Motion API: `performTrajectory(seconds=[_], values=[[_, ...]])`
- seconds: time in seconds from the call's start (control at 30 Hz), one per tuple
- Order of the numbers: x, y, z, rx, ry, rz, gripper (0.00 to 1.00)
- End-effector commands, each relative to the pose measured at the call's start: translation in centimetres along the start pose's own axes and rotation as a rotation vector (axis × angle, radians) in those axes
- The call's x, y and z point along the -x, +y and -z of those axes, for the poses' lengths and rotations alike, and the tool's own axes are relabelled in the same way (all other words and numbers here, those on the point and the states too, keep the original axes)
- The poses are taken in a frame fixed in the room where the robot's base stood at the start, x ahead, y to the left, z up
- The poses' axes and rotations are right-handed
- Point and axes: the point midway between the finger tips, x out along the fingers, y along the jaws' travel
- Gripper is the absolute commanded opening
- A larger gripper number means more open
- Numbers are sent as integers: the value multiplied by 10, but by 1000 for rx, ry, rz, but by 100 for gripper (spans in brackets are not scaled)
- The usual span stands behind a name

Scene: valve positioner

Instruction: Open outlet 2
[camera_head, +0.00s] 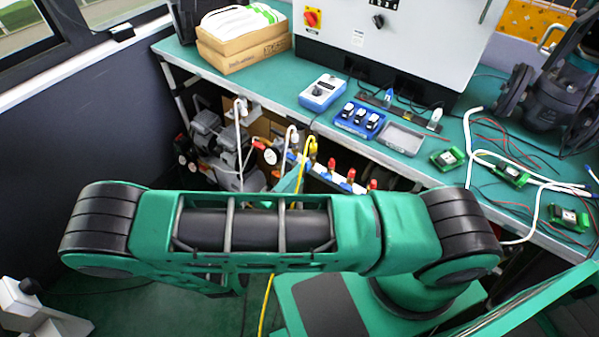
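A row of outlet valves with red tops (351,175) and blue and white bodies runs along a manifold below the front edge of the bench, in the middle of the view. A yellow hose and a white hose meet its left end. No number is readable, so I cannot tell which one is outlet 2 or how its handle stands. My green and black arm stretches across the view in front of the manifold and hides its lower part. My gripper does not show.
A green bench (290,85) holds a blue meter (322,92), a blue tray (359,119), a grey tray (399,138), cardboard boxes (243,47) and a large grey cabinet (400,45). Dark panels close off the left.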

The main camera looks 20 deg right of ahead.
Motion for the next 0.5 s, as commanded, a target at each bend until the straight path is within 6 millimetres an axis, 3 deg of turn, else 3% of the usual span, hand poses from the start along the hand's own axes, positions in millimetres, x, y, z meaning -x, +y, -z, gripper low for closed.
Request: performTrajectory(seconds=[0.2, 0.5], values=[[43, -1, 2, -3, 5, 2, 39], [74, -1, 2, -2, 2, 1, 39]])
